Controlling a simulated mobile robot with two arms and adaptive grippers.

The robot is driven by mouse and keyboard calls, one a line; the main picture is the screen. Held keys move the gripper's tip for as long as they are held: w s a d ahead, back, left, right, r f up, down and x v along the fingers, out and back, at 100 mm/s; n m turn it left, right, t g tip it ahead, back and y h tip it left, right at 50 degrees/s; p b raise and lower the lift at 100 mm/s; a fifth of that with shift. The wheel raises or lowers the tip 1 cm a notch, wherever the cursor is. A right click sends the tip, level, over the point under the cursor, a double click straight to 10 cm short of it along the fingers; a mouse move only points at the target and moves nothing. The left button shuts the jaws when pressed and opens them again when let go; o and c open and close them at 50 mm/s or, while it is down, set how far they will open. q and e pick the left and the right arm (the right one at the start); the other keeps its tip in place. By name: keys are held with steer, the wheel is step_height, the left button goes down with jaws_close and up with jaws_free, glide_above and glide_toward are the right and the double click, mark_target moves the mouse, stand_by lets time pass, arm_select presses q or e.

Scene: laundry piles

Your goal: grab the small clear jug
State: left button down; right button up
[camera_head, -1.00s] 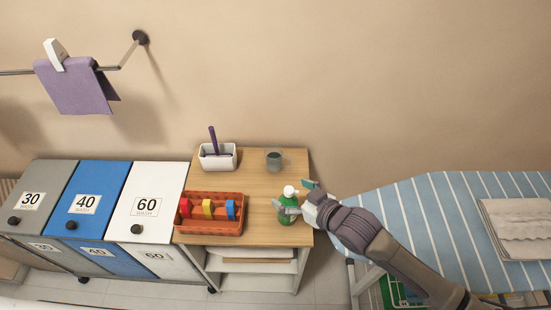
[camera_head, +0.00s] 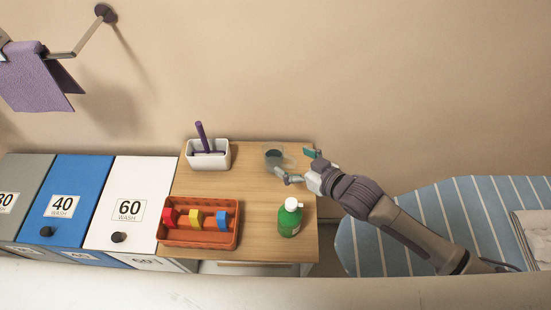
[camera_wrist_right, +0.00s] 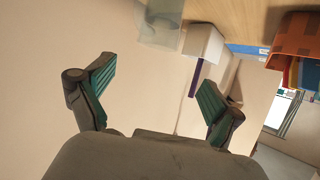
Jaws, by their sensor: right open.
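The small clear jug (camera_head: 274,158) stands near the back right of the wooden tabletop (camera_head: 250,188). It looks see-through and greyish, and it shows at the top of the right wrist view (camera_wrist_right: 158,25). My right gripper (camera_head: 297,164) is open and empty, close beside the jug on its right. In the right wrist view the spread fingers (camera_wrist_right: 157,85) have nothing between them, and the jug is beyond their tips. My left gripper is not in view.
A green bottle with a white cap (camera_head: 290,217) stands in front of my right gripper. An orange crate (camera_head: 200,239) with coloured items is at front left. A white pot (camera_head: 208,160) with a purple tool is left of the jug. A striped ironing board (camera_head: 440,210) lies right.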

mark_target(281, 161)
step_height(281, 161, down, 4)
steer(key=b, duration=0.2)
steer(key=shift+w+r+b, duration=0.1)
steer(key=shift+w+b, duration=0.05)
steer(key=shift+b, duration=0.2)
steer(key=shift+f, duration=0.2)
steer(key=shift+x, duration=1.15)
steer(key=p+x, duration=0.1)
steer(key=x, duration=0.3)
steer(key=shift+w+d, duration=0.1)
steer(key=shift+w, duration=0.05)
steer(key=shift+w+a+f, duration=0.35)
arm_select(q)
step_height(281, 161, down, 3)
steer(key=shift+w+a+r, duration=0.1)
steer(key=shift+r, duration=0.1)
arm_select(e)
steer(key=c, duration=1.2)
